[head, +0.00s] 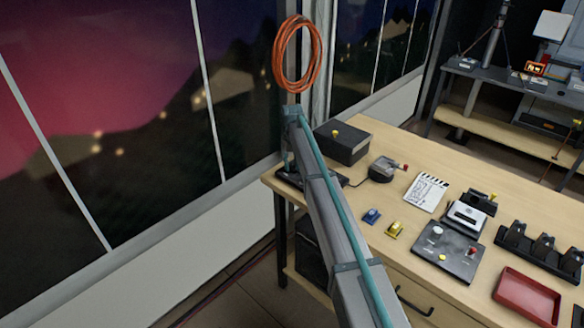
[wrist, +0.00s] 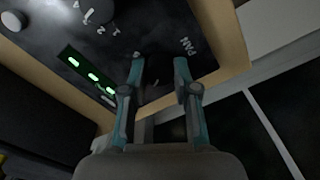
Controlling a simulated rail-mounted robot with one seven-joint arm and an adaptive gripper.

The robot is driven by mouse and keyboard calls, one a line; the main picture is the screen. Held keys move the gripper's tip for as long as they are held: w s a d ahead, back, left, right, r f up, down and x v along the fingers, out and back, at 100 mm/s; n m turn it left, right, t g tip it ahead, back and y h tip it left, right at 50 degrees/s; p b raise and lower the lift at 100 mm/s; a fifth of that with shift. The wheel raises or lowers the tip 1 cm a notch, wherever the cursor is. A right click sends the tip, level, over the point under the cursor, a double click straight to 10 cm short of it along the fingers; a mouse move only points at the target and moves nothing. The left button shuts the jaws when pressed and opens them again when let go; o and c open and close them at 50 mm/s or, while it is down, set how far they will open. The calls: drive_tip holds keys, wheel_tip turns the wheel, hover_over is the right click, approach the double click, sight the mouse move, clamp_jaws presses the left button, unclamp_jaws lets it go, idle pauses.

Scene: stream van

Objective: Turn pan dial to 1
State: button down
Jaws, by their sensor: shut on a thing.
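A dark control panel (wrist: 150,30) fills the upper part of the wrist view, with a white PAN label (wrist: 187,47) near its edge. In the head view the panel (head: 290,178) lies at the table's far left corner, mostly hidden by my arm. My gripper (wrist: 159,62) is at the panel beside the PAN label, its two teal fingers a little apart. It is shut on the pan dial, which is dark and hard to make out between the fingers. The dial's pointer setting cannot be read. White numbers (wrist: 100,30) are printed to the left of the fingers.
A window is at left.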

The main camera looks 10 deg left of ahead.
sight(292, 166)
drive_tip(key=n+b, duration=0.2)
drive_tip(key=n, duration=0.4)
drive_tip(key=shift+n, duration=0.3)
drive_tip(key=shift+r, duration=0.1)
idle(0.3)
drive_tip(key=c, duration=0.9)
unclamp_jaws()
drive_tip(key=shift+o, duration=0.2)
wheel_tip(292, 166, up, 12)
